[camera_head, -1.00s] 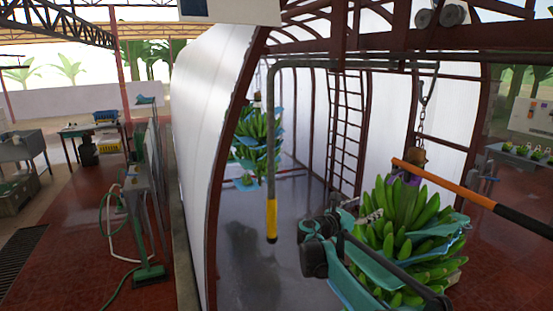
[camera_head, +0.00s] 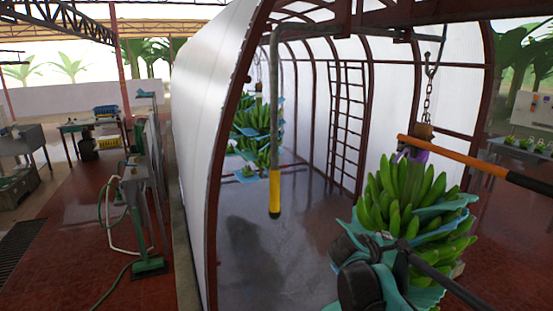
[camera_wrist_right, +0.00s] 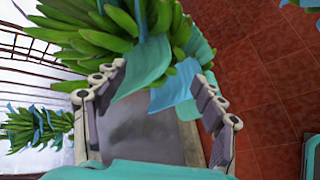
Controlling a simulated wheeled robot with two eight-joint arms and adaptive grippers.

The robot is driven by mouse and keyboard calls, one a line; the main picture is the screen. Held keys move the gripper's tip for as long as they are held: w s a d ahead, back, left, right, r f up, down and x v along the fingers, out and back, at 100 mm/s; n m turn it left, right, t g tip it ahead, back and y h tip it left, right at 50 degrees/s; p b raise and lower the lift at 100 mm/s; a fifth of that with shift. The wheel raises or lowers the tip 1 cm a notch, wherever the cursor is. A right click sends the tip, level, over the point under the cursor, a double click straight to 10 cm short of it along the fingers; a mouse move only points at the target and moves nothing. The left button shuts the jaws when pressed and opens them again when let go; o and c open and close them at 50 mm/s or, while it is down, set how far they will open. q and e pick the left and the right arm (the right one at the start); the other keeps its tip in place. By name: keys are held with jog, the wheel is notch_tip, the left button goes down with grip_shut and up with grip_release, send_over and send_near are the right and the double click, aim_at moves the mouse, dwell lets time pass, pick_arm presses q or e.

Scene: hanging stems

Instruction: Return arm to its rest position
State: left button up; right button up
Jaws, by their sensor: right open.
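My right arm's dark parts (camera_head: 360,265) show at the lower right in the head view, in front of a hanging green banana bunch (camera_head: 412,195). The bunch hides part of the arm, and the fingertips are hard to make out there. In the right wrist view my right gripper (camera_wrist_right: 163,70) is open, its pale jointed fingers wide apart. Nothing is gripped between them. The bunch, with blue-green sheets (camera_wrist_right: 150,62) between its hands, lies just beyond the fingertips; I cannot tell if they touch. My left gripper is out of view.
The bunch hangs from a chain (camera_head: 428,85). An orange and black pole (camera_head: 465,160) crosses in front of it. A yellow-tipped pipe (camera_head: 275,195) hangs left of the arm. More bunches (camera_head: 255,130) hang inside the arched frame. The grey floor (camera_head: 260,260) between is clear.

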jog(key=s+a+f+m+y+b, duration=0.3)
jog(key=s+a+f+m, duration=0.1)
jog(key=s+f, duration=0.4)
jog(key=s+a+f+m+y+b, duration=0.2)
jog(key=s+a+f+m+b, duration=0.2)
jog(key=s+f, duration=0.5)
jog(key=s+a+f+m+y+b, duration=0.3)
jog(key=s+f+m, duration=0.3)
jog(key=s+f, duration=0.3)
jog(key=shift+a+y+b, duration=0.3)
jog(key=shift+a, duration=0.3)
jog(key=shift+s, duration=0.1)
